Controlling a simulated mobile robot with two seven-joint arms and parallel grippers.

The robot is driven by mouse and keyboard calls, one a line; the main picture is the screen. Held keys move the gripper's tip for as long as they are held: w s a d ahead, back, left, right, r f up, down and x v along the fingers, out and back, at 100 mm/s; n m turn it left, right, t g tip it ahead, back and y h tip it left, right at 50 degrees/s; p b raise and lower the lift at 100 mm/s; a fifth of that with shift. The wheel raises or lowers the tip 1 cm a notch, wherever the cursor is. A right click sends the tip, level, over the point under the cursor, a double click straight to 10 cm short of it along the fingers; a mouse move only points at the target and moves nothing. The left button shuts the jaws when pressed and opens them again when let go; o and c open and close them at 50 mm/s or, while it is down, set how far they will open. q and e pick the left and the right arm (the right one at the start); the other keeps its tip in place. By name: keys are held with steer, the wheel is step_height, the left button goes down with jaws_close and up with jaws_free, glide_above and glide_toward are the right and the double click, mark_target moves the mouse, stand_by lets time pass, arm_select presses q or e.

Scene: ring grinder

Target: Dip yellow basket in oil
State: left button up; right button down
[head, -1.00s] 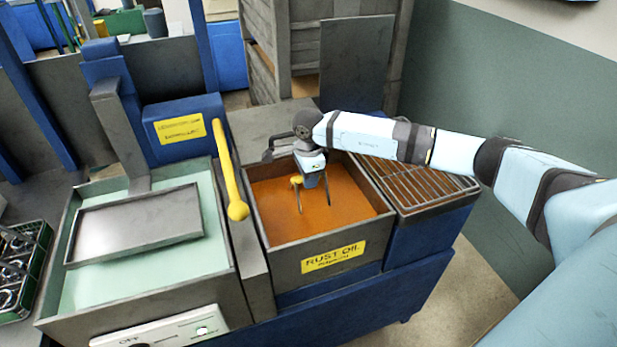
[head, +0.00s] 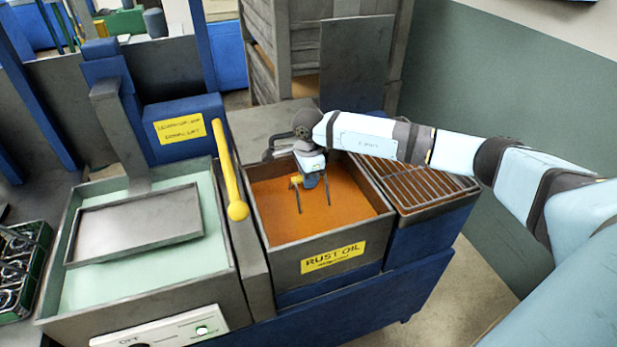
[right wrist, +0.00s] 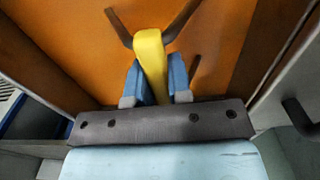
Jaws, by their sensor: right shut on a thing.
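The rust oil tank (head: 340,258) is an open grey box with orange-brown oil (head: 348,208) and a yellow RUST OIL label. My right gripper (head: 301,182) is over the oil. In the right wrist view my right gripper (right wrist: 153,82) is shut on the yellow handle (right wrist: 150,48) of the basket. Dark thin bars (right wrist: 184,20) spread from the handle's far end and run down to the oil. The basket's body is not visible; only the handle and bars show above the oil surface. My left gripper is not in view.
A drain grate (head: 418,183) adjoins the oil tank on the right. On the left is a pale green tank with a grey tray (head: 135,225). A yellow lever (head: 230,170) stands between the tanks. A green crate of rings (head: 22,265) sits far left.

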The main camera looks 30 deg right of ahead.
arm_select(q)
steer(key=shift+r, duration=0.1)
arm_select(e)
steer(key=shift+r, duration=0.15)
steer(key=shift+r+p, duration=0.35)
steer(key=shift+r, duration=0.15)
steer(key=shift+r+p, duration=0.5)
steer(key=shift+r, duration=0.4)
steer(key=shift+r+p, duration=1.1)
steer(key=shift+r, duration=1)
steer(key=shift+r+p, duration=0.6)
steer(key=shift+r, duration=0.55)
arm_select(q)
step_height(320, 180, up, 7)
steer(key=p, duration=0.3)
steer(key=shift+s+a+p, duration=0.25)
steer(key=shift+p, duration=0.05)
arm_select(e)
step_height(320, 180, up, 8)
steer(key=shift+f, duration=0.2)
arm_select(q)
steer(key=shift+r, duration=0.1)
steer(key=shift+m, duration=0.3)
